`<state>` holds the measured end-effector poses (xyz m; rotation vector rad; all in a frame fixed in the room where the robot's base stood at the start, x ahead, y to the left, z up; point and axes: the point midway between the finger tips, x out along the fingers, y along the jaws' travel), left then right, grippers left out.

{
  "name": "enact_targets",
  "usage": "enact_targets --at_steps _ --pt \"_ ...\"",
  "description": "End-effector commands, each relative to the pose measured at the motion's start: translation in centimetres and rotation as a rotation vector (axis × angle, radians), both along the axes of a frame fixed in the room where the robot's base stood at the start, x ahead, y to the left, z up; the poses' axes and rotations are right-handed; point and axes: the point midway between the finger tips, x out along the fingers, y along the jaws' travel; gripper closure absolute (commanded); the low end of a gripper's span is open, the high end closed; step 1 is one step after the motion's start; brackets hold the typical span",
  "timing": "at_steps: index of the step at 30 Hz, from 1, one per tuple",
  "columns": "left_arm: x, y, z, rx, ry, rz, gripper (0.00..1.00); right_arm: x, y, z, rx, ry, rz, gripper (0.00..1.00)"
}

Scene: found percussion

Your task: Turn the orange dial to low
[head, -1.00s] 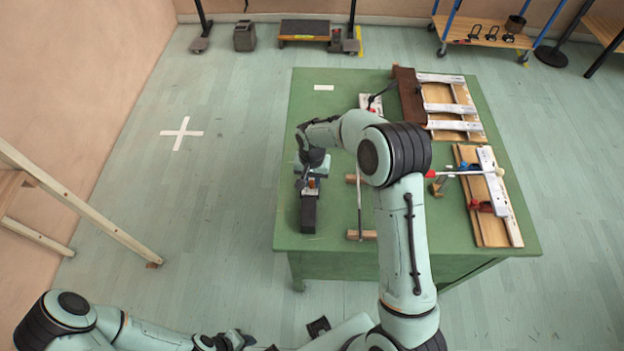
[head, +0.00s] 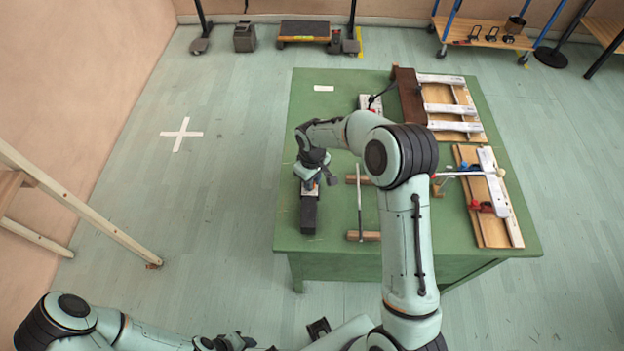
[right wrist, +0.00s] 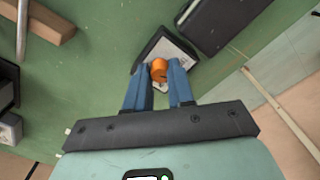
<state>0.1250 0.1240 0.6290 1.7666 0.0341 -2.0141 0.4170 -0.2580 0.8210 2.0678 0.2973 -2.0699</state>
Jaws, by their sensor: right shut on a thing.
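The orange dial (right wrist: 159,70) shows in the right wrist view, on the light face of a small dark-edged box (right wrist: 186,56). My right gripper (right wrist: 161,66) has its two blue fingers on either side of the dial and is shut on it. The dial's markings are too small to read. In the head view my right gripper (head: 311,183) is over the box on the left side of the green table and hides most of it. My left gripper (head: 233,342) is at the bottom edge of the head view, away from the table; its jaws are unclear.
A dark block (head: 308,215) stands beside the dial box. A metal rod on wooden supports (head: 360,205) lies to the right. Wooden boards with metal bars (head: 450,105) and a mallet (head: 465,172) fill the table's right side.

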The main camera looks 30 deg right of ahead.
Motion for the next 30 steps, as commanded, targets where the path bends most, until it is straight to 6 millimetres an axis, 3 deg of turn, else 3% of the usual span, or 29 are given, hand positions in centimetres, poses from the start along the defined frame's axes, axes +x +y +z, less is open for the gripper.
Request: enact_targets --at_steps 13,30 --pt "0.28 0.00 0.40 0.000 -0.003 0.000 0.60 0.13 -0.05 0.17 -0.001 -0.004 0.287 1.00" --pt "0.33 0.01 0.47 0.000 -0.003 0.000 0.60 0.16 -0.01 0.17 -0.001 -0.006 0.360 1.00"
